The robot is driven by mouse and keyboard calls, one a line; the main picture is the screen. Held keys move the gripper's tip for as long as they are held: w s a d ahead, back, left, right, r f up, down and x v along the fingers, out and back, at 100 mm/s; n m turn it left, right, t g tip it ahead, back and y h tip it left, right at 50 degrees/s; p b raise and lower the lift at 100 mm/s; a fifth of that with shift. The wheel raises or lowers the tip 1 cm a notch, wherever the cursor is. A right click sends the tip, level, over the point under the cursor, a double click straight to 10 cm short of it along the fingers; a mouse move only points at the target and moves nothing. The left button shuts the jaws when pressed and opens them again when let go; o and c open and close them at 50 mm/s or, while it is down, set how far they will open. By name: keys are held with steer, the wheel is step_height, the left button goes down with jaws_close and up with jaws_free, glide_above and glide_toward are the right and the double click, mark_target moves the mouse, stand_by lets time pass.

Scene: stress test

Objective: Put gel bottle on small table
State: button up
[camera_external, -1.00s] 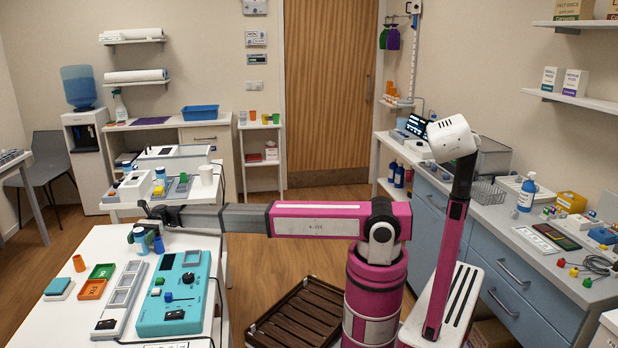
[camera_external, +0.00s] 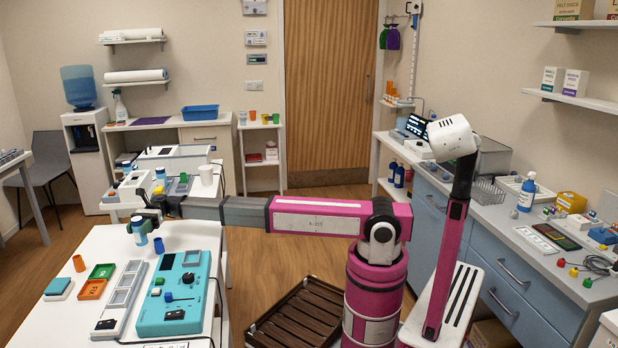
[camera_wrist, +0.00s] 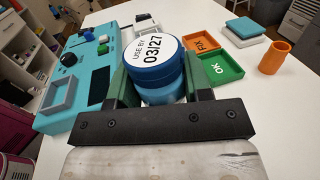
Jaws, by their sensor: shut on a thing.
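My gripper (camera_wrist: 160,92) is shut on a bottle with a round blue cap (camera_wrist: 153,72), whose top reads "USE BY 03/27". In the external view my gripper (camera_external: 147,217) is over the far end of the white front table (camera_external: 115,244).
On the front table are a blue cup (camera_external: 159,245) close beside the bottle, a teal device (camera_external: 174,300), a grey tray (camera_external: 122,295), green and orange trays and an orange cup (camera_external: 79,263). A crowded white bench (camera_external: 135,207) stands behind. A brown slatted crate (camera_external: 298,318) lies on the floor.

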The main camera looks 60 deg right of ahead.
steer(key=s+a+r, duration=0.3)
steer(key=s+r, duration=0.2)
steer(key=s, duration=0.3)
steer(key=w+d+f+m+t+y, duration=0.15)
steer(key=d+t, duration=0.25)
steer(key=d, duration=0.9)
steer(key=w+d+f+m+t, duration=0.2)
steer(key=d+m+t, duration=0.1)
steer(key=d, duration=1)
steer(key=w+d+f+m+t+y, duration=0.15)
steer(key=d+t, duration=0.25)
steer(key=d, duration=0.9)
steer(key=w+d+f+m+t+h, duration=0.1)
steer(key=d+f+m+t, duration=0.2)
steer(key=d+f, duration=0.4)
steer(key=w+d+f+m+t+h, duration=0.1)
steer(key=d+f+m+t, duration=0.3)
steer(key=d, duration=0.6)
step_height(320, 180, down, 3)
steer(key=shift+w+t+h, duration=0.25)
steer(key=shift+t+h, duration=0.55)
steer(key=shift+t, duration=0.3)
